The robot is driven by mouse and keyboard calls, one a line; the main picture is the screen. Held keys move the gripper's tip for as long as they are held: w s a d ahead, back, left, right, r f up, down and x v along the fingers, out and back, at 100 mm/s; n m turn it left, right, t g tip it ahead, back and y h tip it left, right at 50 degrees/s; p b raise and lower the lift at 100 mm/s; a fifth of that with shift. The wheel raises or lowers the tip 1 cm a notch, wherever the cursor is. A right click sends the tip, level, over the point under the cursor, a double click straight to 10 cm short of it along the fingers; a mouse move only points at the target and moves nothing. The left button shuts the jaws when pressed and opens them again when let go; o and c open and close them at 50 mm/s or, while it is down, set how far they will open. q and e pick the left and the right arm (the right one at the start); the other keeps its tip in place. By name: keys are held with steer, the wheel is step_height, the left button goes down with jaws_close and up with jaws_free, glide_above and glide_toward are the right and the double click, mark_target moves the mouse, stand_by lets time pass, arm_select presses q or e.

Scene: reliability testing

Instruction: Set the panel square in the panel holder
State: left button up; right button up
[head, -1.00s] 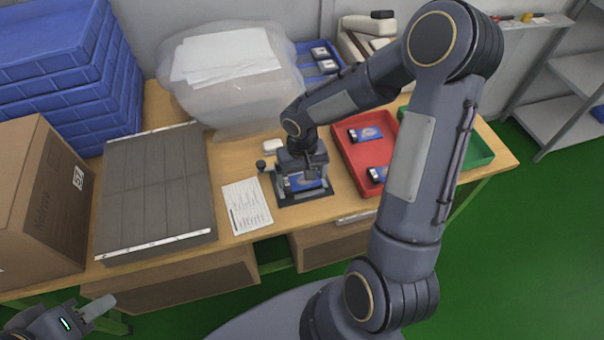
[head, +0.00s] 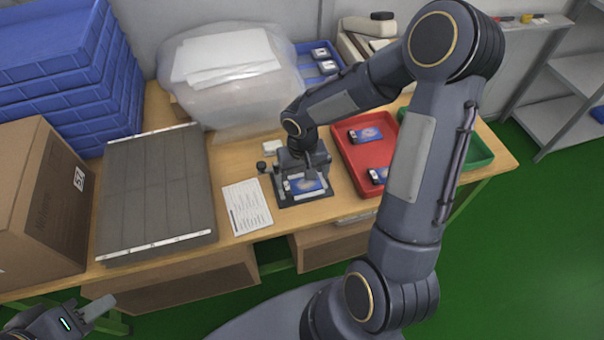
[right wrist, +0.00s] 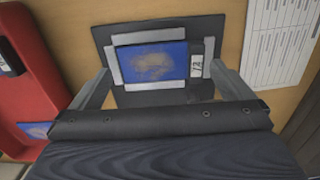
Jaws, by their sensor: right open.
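The panel (head: 306,185) has a blue face and a white and black end piece. It lies in the panel holder (head: 288,201), a dark plate with light grey bars. In the right wrist view the panel (right wrist: 152,62) lies between the bars of the holder (right wrist: 228,30), its end piece beside the right bar. It looks nearly in line with the bars; whether it is fully seated I cannot tell. My right gripper (head: 303,171) is open just above it, fingers apart on either side. My left gripper (head: 92,309) is far off at the lower left, partly cut off.
A red tray (head: 352,155) with more panels stands right of the holder, a green tray (head: 480,150) beyond. A printed sheet (head: 246,207) lies left of the holder. A grey slab (head: 155,190), cardboard box (head: 45,200) and blue crates (head: 70,70) fill the left.

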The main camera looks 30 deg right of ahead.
mark_target(302, 185)
step_height(302, 185, up, 11)
steer(key=s+a+r+t+y, duration=0.2)
steer(key=s+r, duration=0.1)
steer(key=s, duration=0.5)
steer(key=s+a+r+n+t+y, duration=0.1)
steer(key=s+a+r+t, duration=0.1)
steer(key=s, duration=0.7)
step_height(302, 185, up, 2)
steer(key=shift+r+t+y, duration=0.15)
steer(key=shift+t+y, duration=0.25)
steer(key=shift+t, duration=0.4)
steer(key=shift+a, duration=0.1)
